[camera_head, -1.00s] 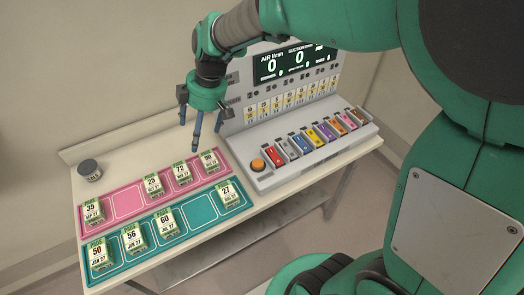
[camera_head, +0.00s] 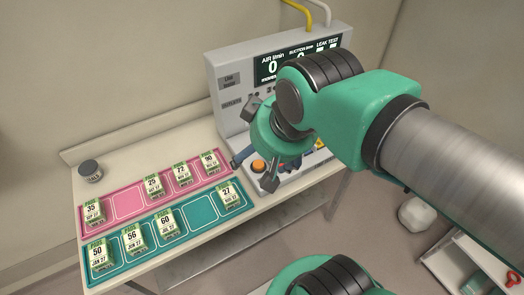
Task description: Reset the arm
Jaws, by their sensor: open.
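My gripper (camera_head: 252,172) is open, with nothing seen between its fingers. It hangs in front of the grey console (camera_head: 228,95), close to the orange round button (camera_head: 258,167). My green and metal arm reaches in from the right and hides most of the console's lower panel and its row of coloured switches. I cannot tell whether a finger touches the console.
A pink tray (camera_head: 128,204) and a teal tray (camera_head: 188,218) hold several labelled packs on the bench (camera_head: 140,140). A small grey tin (camera_head: 90,170) stands at the back left. At right are a white lump (camera_head: 416,214) and a shelf unit (camera_head: 450,262).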

